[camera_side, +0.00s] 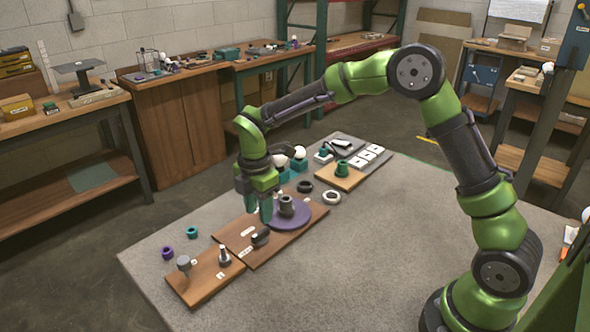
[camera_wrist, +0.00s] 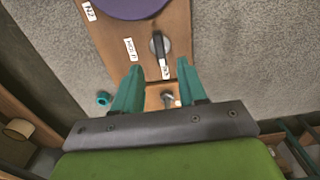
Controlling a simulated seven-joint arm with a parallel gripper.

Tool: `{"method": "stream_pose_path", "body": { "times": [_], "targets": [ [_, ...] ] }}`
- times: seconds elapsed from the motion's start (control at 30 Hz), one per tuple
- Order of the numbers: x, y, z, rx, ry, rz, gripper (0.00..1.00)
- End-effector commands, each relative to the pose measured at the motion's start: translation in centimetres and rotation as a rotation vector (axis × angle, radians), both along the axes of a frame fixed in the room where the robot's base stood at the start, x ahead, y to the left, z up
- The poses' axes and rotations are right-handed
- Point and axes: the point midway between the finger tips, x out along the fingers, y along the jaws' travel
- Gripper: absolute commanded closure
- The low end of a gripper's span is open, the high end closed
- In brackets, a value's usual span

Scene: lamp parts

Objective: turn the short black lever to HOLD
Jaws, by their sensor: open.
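The short black lever (camera_wrist: 159,47) sits on a wooden board (camera_wrist: 110,35) in the wrist view, its narrow end toward the bottom of the picture, beside a small white label (camera_wrist: 165,71). Another white label (camera_wrist: 130,48), which seems to read HOLD, lies to its left. In the side view the lever (camera_side: 260,238) is a dark knob near the front of the middle board. My gripper (camera_side: 260,212) is open and empty, above the board behind the lever. In the wrist view its teal fingertips (camera_wrist: 160,65) stand apart on either side of the lever's lower end; contact cannot be told.
A purple disc (camera_side: 289,216) with a grey fitting stands right behind the lever. A front board (camera_side: 205,288) carries two upright metal pieces. Purple and teal rings (camera_side: 168,253) (camera_side: 192,233) lie at left. The grey table is clear to the right.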

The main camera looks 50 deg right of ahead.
Motion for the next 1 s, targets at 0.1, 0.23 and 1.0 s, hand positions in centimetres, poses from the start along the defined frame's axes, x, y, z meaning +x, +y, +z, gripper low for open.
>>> {"method": "stream_pose_path", "body": {
  "times": [0.1,0.23,1.0],
  "targets": [
    [-0.1,0.0,-2.6,0.000,0.005,0.001,0.58],
    [-0.1,0.1,-4.5,0.000,0.002,0.001,0.58],
    [0.0,0.0,-6.3,0.000,-0.001,0.000,0.98]
  ]
}}
